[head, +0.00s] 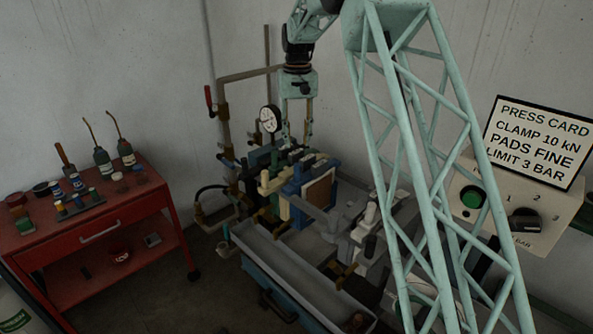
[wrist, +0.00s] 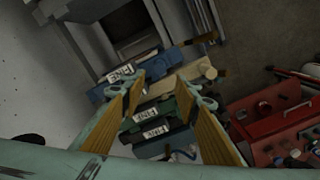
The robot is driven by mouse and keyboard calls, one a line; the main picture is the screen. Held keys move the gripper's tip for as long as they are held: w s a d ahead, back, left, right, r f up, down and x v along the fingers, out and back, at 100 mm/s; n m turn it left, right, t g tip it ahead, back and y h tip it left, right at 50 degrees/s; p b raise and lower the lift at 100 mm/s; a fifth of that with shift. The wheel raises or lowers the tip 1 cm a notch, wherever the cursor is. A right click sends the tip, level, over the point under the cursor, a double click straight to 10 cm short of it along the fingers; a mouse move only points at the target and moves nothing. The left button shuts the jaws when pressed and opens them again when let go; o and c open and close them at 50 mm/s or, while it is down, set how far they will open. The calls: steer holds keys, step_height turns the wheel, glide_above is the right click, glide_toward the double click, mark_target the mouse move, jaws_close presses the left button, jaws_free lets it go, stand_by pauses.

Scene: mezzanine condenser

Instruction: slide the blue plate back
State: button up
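My pale green gripper (head: 297,138) hangs over the plate stack of the press in the head view, its two fingers apart. In the wrist view the gripper (wrist: 162,86) is open, with yellow-brown inner faces and nothing clasped. The blue plate (head: 298,187) stands towards the near right of the stack. In the wrist view the blue plate (wrist: 158,67) lies beyond the fingertips and carries a FINE label. A cream plate (wrist: 190,80) is beside it, partly hidden by the fingers. I cannot tell whether the fingertips touch either plate.
Green plates (wrist: 158,108) and a darker blue one (wrist: 165,143) stand closer in the wrist view. A gauge (head: 270,118) and pipes stand left of the stack. A red cart (head: 95,232) is at the left; a control box (head: 545,215) and sign (head: 540,140) are right.

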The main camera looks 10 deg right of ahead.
mark_target(297, 170)
steer(key=shift+f, duration=0.25)
steer(key=shift+f+p, duration=0.7)
steer(key=shift+f, duration=5.95)
steer(key=shift+c, duration=0.2)
jaws_close()
